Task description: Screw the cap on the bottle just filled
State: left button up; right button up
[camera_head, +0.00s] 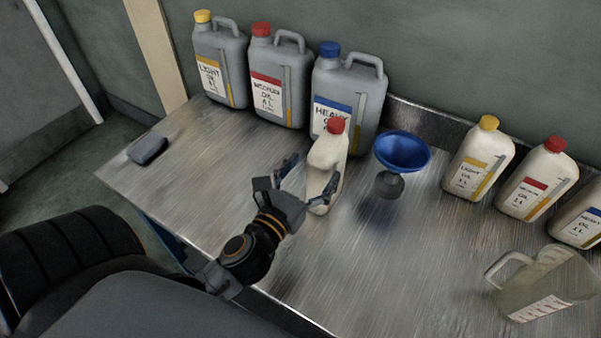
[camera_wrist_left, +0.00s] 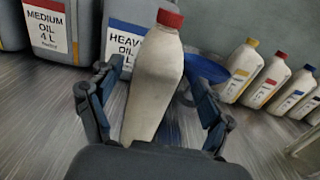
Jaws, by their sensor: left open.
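A white bottle (camera_head: 327,165) stands on the metal table with a red cap (camera_head: 337,125) on its top. It also shows in the left wrist view (camera_wrist_left: 155,85), with the red cap (camera_wrist_left: 170,17) at its mouth. My left gripper (camera_head: 309,180) is open, its fingers on either side of the bottle's lower body; a gap shows beside the bottle in the left wrist view. How tight the cap sits cannot be told. My right gripper is not in view.
A blue funnel (camera_head: 402,152) is just right of the bottle. Large grey cans, including a blue-capped one (camera_head: 347,95), stand behind. White bottles (camera_head: 479,160) and a measuring jug (camera_head: 548,285) are at right. A dark block (camera_head: 147,149) lies left. The front middle is clear.

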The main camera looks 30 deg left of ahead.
pick_arm(q)
jog(key=shift+s+d+b, duration=0.15)
jog(key=shift+s+b, duration=0.55)
jog(key=shift+s, duration=2)
